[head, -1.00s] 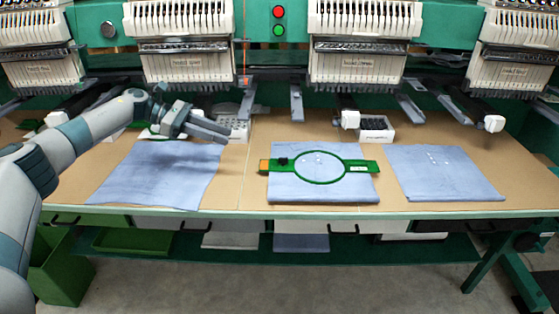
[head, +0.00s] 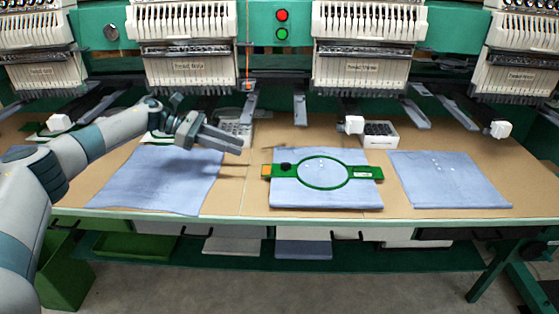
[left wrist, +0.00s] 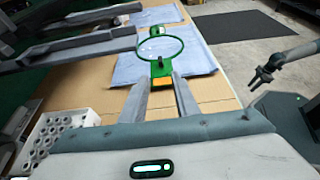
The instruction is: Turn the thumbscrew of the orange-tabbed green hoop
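The green hoop (head: 350,174) lies on a folded blue cloth (head: 330,200) in the middle of the table. Its orange tab (head: 266,171) is at its left end, with the dark thumbscrew (head: 285,166) just right of it. In the left wrist view, the orange tab (left wrist: 161,84) and the dark thumbscrew (left wrist: 158,63) lie ahead, between the lines of my fingers. My left gripper (head: 238,147) is open and empty, above the table and left of the hoop, apart from it. My right gripper (left wrist: 262,76) shows only in the left wrist view, empty, its prongs apart.
Blue cloths lie to the left (head: 165,180) and right (head: 450,180). A white tray of dark spools (head: 378,134) stands behind the hoop. A white holed tray (left wrist: 50,140) is beside my left gripper. Embroidery heads (head: 365,65) hang over the table's back.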

